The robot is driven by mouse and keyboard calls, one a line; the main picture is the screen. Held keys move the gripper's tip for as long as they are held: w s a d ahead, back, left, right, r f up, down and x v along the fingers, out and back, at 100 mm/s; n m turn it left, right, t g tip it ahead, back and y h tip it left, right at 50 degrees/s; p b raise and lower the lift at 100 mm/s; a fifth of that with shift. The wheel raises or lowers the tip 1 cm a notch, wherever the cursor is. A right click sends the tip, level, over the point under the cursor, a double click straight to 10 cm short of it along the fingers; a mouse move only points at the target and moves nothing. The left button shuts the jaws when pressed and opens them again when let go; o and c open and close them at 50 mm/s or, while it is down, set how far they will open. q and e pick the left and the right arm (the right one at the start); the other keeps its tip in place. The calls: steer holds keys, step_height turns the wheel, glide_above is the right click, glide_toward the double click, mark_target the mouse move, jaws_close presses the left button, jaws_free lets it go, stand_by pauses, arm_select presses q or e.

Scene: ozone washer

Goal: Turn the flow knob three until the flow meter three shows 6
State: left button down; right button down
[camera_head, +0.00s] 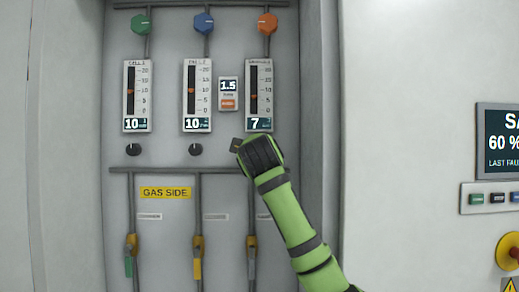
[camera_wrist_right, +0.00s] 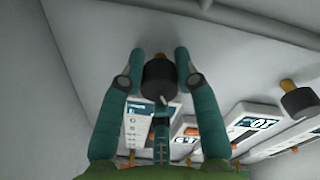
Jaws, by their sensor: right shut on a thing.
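Flow meter three (camera_head: 259,95) is the rightmost of the three gauges on the grey panel in the head view, and its display reads 7. My right gripper (camera_head: 242,148) is just below this meter, where it hides flow knob three from the head camera. In the right wrist view the black round knob (camera_wrist_right: 159,80) sits between the teal fingers of my right gripper (camera_wrist_right: 160,56), which are shut on it. A third finger lies below the knob in that view. My left gripper is not in view.
Two other black knobs (camera_head: 134,150) (camera_head: 195,150) sit under the left and middle meters, which both read 10. A small display (camera_head: 228,93) reads 1.5. Pipes with valves (camera_head: 198,245) run below. A screen (camera_head: 498,140) and red button (camera_head: 511,252) are at right.

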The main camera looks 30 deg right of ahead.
steer(key=shift+n, duration=0.9)
steer(key=c, duration=0.9)
jaws_free()
steer(key=v, duration=1.2)
steer(key=shift+f, duration=0.1)
